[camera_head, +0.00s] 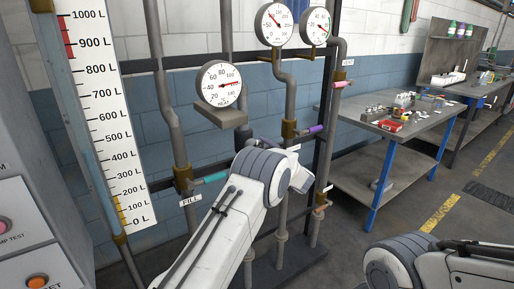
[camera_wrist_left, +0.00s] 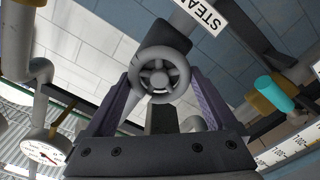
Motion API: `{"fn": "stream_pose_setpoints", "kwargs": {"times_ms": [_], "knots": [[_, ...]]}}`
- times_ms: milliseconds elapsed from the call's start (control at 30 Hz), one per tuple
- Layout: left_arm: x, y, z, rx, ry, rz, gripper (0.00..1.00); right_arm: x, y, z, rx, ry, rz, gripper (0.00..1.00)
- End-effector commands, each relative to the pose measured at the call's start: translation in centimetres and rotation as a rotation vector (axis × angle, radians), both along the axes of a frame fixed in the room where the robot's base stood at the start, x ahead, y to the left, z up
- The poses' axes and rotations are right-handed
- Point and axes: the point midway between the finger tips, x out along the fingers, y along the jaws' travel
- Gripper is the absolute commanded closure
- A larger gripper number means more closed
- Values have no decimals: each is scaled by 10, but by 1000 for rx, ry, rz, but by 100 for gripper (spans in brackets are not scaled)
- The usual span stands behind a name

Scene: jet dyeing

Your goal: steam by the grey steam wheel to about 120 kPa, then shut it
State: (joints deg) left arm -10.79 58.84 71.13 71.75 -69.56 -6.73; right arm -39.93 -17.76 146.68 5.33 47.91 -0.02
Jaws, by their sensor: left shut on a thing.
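The grey steam wheel (camera_wrist_left: 160,68) shows in the left wrist view, a spoked handwheel facing my camera. My left gripper (camera_wrist_left: 162,88) has its two purple fingers on either side of the wheel's rim and is shut on it. A white STEAM label (camera_wrist_left: 207,14) is close by. In the head view my left arm hides the wheel and most of the gripper. Three round gauges show there: a lower one (camera_head: 219,83) with its red needle pointing right, and two upper ones (camera_head: 273,25) (camera_head: 315,26). I cannot tell which reads the steam pressure. My right gripper is out of view.
A teal valve handle (camera_head: 215,177) by the FILL label (camera_head: 190,200), a purple handle (camera_head: 316,129) and a pink handle (camera_head: 340,84) sit on nearby pipes. A litre scale (camera_head: 103,110) stands left. A workbench (camera_head: 385,125) with small items stands right, with open floor before it.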

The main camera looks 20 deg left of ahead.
Motion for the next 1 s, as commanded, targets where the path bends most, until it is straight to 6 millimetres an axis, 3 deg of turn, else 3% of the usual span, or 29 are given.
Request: {"fn": "stream_pose_setpoints", "kwargs": {"times_ms": [600,633,1000], "knots": [[0,-2,-2,25,37,-4,65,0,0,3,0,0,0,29],[0,-2,-2,26,38,-4,0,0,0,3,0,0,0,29],[-5,-8,-1,24,33,-3,0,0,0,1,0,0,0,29]]}}
